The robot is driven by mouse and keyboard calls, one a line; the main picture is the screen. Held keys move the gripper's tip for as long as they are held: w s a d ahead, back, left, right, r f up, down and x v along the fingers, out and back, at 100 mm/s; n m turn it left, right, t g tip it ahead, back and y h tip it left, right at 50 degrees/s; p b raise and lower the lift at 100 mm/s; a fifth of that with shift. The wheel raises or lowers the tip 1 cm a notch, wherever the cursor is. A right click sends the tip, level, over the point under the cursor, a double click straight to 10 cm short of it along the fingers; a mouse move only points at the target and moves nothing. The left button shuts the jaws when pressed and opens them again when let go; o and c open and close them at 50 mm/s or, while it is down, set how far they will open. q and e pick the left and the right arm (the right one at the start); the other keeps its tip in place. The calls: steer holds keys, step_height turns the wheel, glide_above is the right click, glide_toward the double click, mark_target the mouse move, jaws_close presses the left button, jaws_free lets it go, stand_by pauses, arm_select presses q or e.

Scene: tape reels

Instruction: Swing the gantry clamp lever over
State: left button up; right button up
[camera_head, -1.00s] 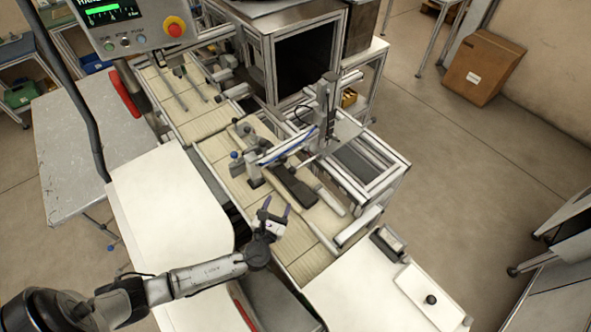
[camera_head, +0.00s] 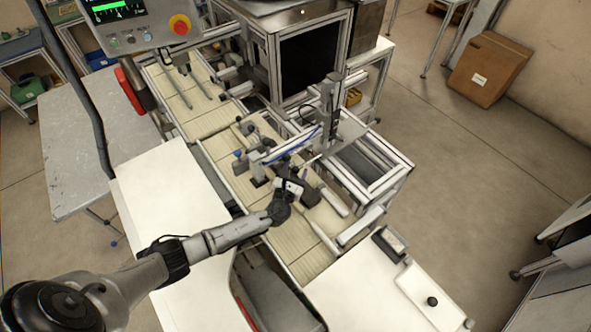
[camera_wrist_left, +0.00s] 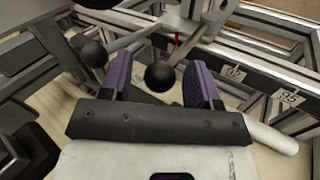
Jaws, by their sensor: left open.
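The gantry (camera_head: 284,147), a grey frame with a blue strip, spans the conveyor in the head view. In the left wrist view, a lever with a black ball knob (camera_wrist_left: 160,76) and a metal rod comes down from the upper right. My left gripper (camera_wrist_left: 161,84) is open, with its purple fingers on either side of this knob. Contact between fingers and knob cannot be told. In the head view my left gripper (camera_head: 299,172) is at the gantry's near side, and it hides the lever's knob. My right gripper is not in view.
A second black ball knob (camera_wrist_left: 94,54) stands just left of the fingers. The slatted conveyor (camera_head: 225,155) runs under the gantry, with a dark object (camera_head: 314,193) on it. An upright post (camera_head: 330,100) stands behind. A white table (camera_head: 360,285) lies at the front right.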

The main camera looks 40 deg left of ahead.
arm_select(q)
steer(key=shift+w+a, duration=0.1)
steer(key=shift+w, duration=0.15)
jaws_close()
stand_by(0.5)
